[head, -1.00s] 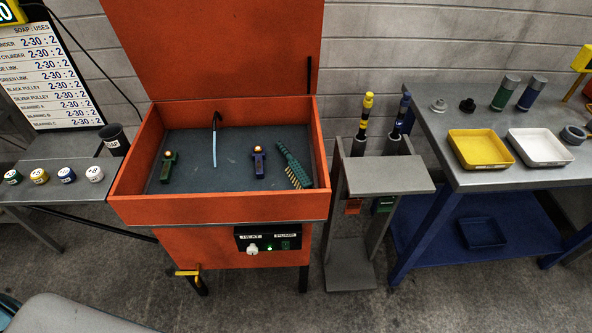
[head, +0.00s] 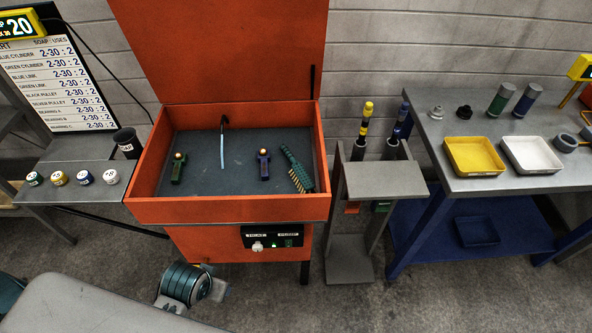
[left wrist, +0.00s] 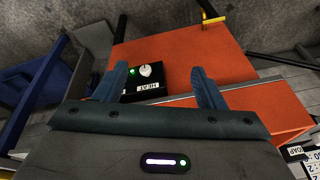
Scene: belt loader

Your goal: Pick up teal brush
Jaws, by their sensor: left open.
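The teal brush (head: 297,169) has a long handle and yellowish bristles. It lies at the right side inside the orange wash basin (head: 226,211), close to the right wall, with its handle toward the back. My left gripper (left wrist: 160,70) is open and empty in the left wrist view. The front of the orange basin (left wrist: 185,52) and its control panel (left wrist: 148,82) show beyond its fingers. The brush does not show in that view. My right gripper is in neither view.
A grey stand (head: 385,180) is to the right, beside a bench with a yellow tray (head: 474,172).

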